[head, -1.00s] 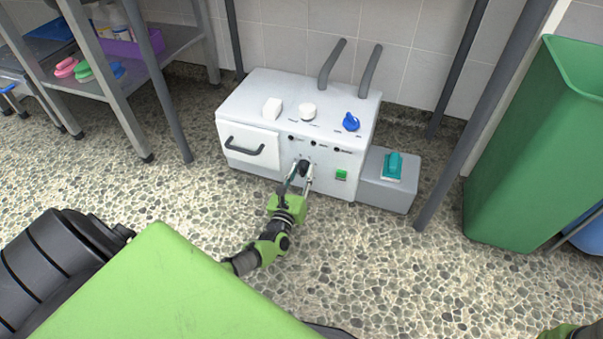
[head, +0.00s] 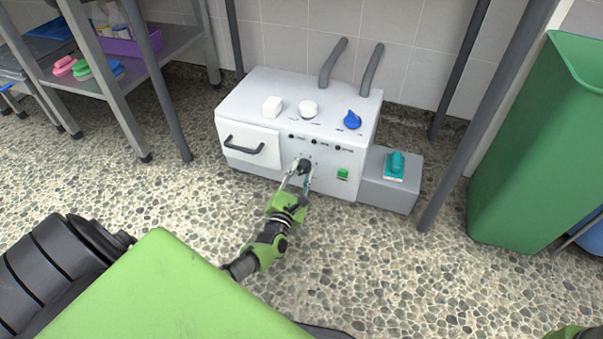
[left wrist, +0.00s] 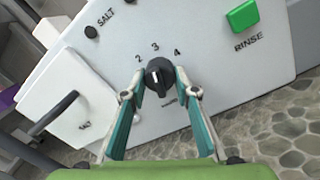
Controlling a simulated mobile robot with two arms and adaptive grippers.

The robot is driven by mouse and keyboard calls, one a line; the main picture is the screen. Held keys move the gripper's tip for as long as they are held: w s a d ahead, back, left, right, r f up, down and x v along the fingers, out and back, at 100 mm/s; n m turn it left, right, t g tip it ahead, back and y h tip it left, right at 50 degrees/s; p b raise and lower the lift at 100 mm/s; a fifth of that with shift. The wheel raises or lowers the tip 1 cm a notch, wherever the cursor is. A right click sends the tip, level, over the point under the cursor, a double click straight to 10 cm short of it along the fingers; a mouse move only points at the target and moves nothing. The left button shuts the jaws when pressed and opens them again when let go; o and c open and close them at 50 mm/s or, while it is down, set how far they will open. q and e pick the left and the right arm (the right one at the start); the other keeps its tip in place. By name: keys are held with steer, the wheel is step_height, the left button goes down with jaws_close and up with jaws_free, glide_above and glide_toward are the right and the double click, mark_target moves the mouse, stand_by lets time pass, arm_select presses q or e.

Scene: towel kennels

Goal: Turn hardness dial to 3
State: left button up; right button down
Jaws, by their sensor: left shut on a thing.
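The hardness dial (head: 304,166) is a black round knob on the front of the white machine (head: 262,174). In the left wrist view the dial (left wrist: 158,74) has the numbers 2, 3 and 4 printed above it. Its white mark appears to point up, roughly toward the 3. My left gripper (head: 301,172) is shut on the dial, with one finger on each side of it; its teal fingers also show in the left wrist view (left wrist: 159,83). The fingertips partly hide the dial's sides.
A green rinse button (head: 343,174) and a salt drawer with a black handle (head: 245,147) flank the dial. A blue knob (head: 352,120) is on top. A grey box (head: 378,188) stands to the right, near a green bin (head: 521,155). Dark posts stand around; the front floor is clear.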

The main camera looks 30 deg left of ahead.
arm_select(q)
steer(key=shift+m, duration=0.6)
steer(key=o, duration=1.1)
